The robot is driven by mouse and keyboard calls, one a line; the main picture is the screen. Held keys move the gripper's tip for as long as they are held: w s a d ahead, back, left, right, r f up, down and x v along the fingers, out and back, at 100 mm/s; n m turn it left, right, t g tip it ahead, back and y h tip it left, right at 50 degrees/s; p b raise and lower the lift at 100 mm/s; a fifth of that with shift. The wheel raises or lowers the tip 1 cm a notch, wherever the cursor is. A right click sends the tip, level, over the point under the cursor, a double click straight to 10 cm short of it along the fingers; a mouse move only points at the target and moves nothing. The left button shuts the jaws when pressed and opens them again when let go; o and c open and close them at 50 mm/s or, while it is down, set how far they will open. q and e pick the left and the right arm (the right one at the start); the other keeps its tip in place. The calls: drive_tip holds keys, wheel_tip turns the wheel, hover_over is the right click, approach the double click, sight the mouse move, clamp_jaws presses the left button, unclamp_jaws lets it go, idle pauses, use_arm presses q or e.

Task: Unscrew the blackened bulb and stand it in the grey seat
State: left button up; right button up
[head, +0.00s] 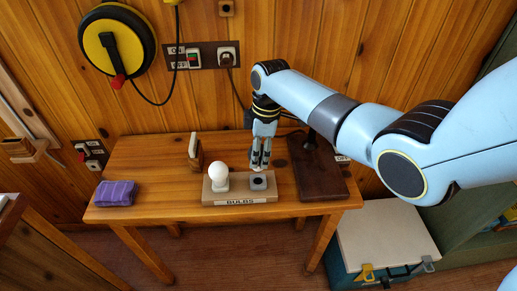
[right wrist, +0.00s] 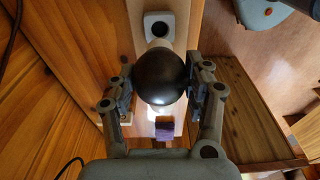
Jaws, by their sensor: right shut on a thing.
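The blackened bulb (right wrist: 161,78) is dark and round, held between the two fingers of my right gripper (right wrist: 161,88) in the right wrist view. In the head view this gripper (head: 261,165) points down just behind and above the grey seat (head: 258,181); the bulb is hard to make out there. The grey seat has an empty dark hole and also shows beyond the bulb in the right wrist view (right wrist: 159,28). A white bulb (head: 218,174) stands upright at the left of the wooden block labelled BULBS (head: 240,199). My left gripper is out of view.
A dark wooden base (head: 322,178) with a dark upright stands at the table's right, partly behind my arm. A purple folded cloth (head: 117,192) lies at the left edge. A pale upright piece (head: 195,150) stands behind the block. The table's (head: 150,170) left middle is clear.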

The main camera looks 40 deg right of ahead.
wheel_tip(320, 180, down, 3)
drive_tip(key=shift+f+b, duration=0.15)
drive_tip(key=shift+b, duration=0.85)
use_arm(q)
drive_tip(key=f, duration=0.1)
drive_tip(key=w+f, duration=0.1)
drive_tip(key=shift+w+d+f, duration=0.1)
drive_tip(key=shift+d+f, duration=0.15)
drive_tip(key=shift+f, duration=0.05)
use_arm(e)
drive_tip(key=shift+f, duration=0.1)
use_arm(q)
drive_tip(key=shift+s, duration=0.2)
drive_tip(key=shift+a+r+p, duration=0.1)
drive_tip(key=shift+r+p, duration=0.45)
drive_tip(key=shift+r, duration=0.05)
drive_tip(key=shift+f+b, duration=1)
drive_tip(key=shift+b, duration=0.05)
use_arm(e)
drive_tip(key=shift+f, duration=1.25)
drive_tip(key=o, duration=0.8)
drive_tip(key=shift+c, duration=0.2)
drive_tip(key=r, duration=0.8)
drive_tip(key=d+r, duration=0.1)
drive_tip(key=r, duration=0.3)
drive_tip(key=shift+s+d, duration=0.1)
drive_tip(key=shift+s, duration=0.3)
